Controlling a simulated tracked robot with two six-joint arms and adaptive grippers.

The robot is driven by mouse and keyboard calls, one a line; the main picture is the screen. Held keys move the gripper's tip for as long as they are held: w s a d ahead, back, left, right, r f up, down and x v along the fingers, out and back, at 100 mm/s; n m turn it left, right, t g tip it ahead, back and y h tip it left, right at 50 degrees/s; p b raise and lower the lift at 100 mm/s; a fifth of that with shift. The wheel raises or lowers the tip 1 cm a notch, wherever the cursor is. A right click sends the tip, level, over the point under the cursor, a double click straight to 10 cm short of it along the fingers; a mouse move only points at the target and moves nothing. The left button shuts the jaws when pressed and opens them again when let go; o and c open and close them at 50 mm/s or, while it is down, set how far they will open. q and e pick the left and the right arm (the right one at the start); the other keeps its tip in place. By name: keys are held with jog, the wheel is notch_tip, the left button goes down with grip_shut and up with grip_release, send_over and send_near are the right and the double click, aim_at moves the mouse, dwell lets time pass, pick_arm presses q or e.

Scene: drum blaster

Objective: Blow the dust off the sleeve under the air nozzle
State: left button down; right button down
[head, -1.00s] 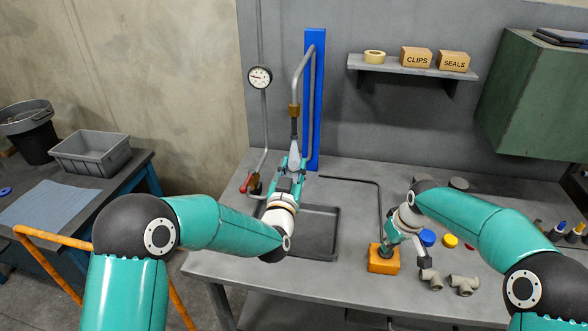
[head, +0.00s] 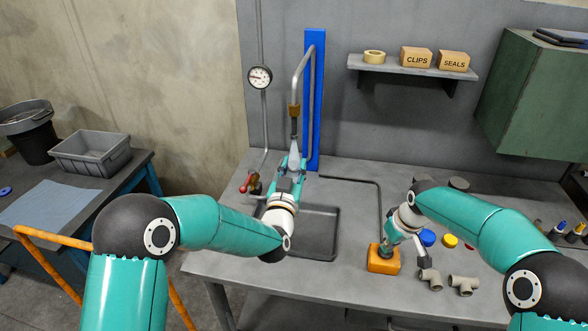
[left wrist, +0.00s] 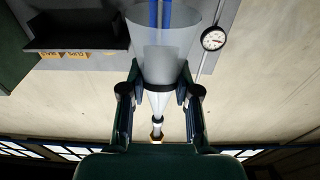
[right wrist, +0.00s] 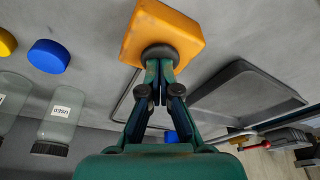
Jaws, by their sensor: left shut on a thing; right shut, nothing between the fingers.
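My left gripper (head: 292,166) is shut on the sleeve (head: 294,157), a pale grey piece under the air nozzle (head: 294,111). In the left wrist view the sleeve (left wrist: 163,75) shows between the fingers as a pale, translucent shape, narrow towards the brass nozzle tip and wide away from it. I cannot tell how much of this shape is sleeve and how much air jet, nor see dust on it. My right gripper (right wrist: 158,70) is shut and empty, its tips at the dark round button (right wrist: 160,54) on the orange box (right wrist: 163,24), apparently touching it.
A dark tray (head: 325,256) lies on the bench below my left gripper. A red-handled valve (head: 244,188) and a pressure gauge (head: 260,77) are left of the blue post (head: 315,100). Grey pipe fittings (head: 463,285) and coloured caps (head: 450,240) lie to the right.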

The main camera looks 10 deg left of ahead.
dwell(0.5)
jog(key=shift+w+a+r+v, duration=0.15)
jog(key=shift+w+v, duration=0.1)
jog(key=shift+v, duration=0.9)
jog(key=shift+w+a+v, duration=0.1)
jog(key=shift+w+v, duration=0.1)
jog(key=shift+v, duration=0.9)
jog(key=shift+w+a+r+v, duration=0.15)
jog(key=shift+w+v, duration=0.1)
jog(key=shift+v, duration=0.9)
jog(key=shift+f, duration=0.15)
